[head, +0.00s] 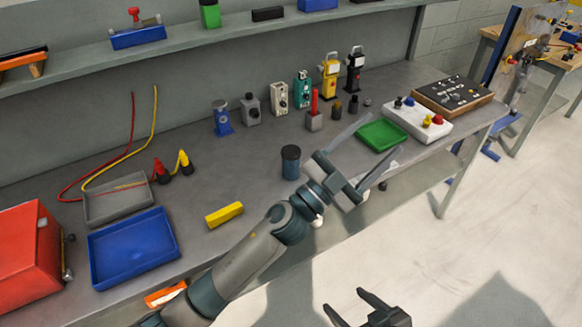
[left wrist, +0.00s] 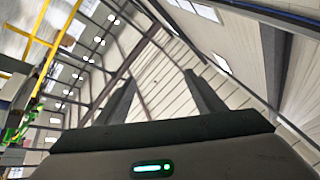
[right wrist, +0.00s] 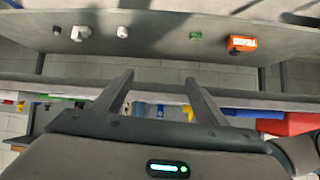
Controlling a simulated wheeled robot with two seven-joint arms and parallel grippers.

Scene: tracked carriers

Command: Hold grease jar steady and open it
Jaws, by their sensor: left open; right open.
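A small dark cylindrical jar (head: 290,163), which looks like the grease jar, stands upright on the grey bench in the head view. Its lid looks closed. My left gripper (head: 382,136) is open and empty, just right of the jar and apart from it, with its fingers pointing up and right. In the left wrist view my left gripper (left wrist: 160,80) faces the ceiling, with nothing between its fingers. My right gripper (head: 343,298) is open and empty, low in the head view, in front of the bench. The right wrist view does not clearly show the jar.
A yellow block (head: 224,215), a blue tray (head: 133,250) and a red box (head: 28,254) are on the bench's left. A green tray (head: 381,136) and a white panel (head: 418,122) are right. Several small devices stand behind the jar. Bare bench surrounds the jar.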

